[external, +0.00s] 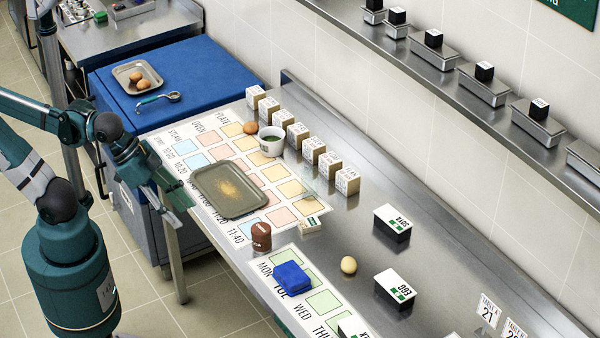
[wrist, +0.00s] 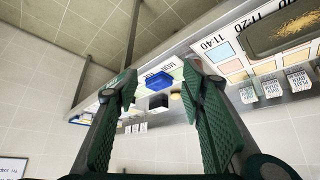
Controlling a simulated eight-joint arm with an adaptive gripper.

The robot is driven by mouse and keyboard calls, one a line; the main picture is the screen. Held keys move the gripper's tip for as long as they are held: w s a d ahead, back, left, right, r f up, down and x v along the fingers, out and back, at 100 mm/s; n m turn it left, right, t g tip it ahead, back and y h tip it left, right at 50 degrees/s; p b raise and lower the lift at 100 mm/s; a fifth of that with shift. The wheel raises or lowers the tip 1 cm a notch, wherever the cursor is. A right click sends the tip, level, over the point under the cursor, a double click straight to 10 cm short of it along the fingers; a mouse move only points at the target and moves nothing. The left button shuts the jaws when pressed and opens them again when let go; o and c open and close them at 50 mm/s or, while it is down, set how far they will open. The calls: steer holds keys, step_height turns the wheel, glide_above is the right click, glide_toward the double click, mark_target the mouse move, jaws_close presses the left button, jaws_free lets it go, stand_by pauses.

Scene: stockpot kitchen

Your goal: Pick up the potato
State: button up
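A pale yellow, rounded object that looks like the potato (external: 348,265) lies alone on the steel counter, right of the blue block. In the wrist view, a small yellowish shape (wrist: 176,97) beside a black box may be the same object. My gripper (external: 178,196) is at the counter's left edge, near the tray and well away from the potato. In the wrist view its two green fingers (wrist: 160,82) stand wide apart with nothing between them, so it is open and empty.
A grey tray (external: 230,211) with crumbs lies nearest my gripper. A brown can (external: 261,236), a blue block (external: 292,278) and black boxes (external: 393,222) stand around the potato. A white cup (external: 271,145) and a brown round item (external: 250,128) are farther back. A shelf (external: 450,80) runs along the wall.

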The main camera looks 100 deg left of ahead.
steer(key=shift+o, duration=0.6)
steer(key=w+a+r+n+g+p, duration=0.2)
steer(key=w+r+n+p, duration=0.35)
steer(key=w, duration=0.75)
steer(key=n+g+p, duration=0.5)
steer(key=n+p, duration=0.4)
steer(key=n, duration=0.7)
glide_above(348, 260)
steer(key=f, duration=1.3)
steer(key=shift+s+d+f, duration=0.15)
steer(key=shift+d+f, duration=0.05)
steer(key=shift+f, duration=0.1)
steer(key=shift+w+a+f+n, duration=0.1)
steer(key=shift+w+f+n, duration=0.1)
steer(key=shift+f+n, duration=0.2)
steer(key=shift+f, duration=0.1)
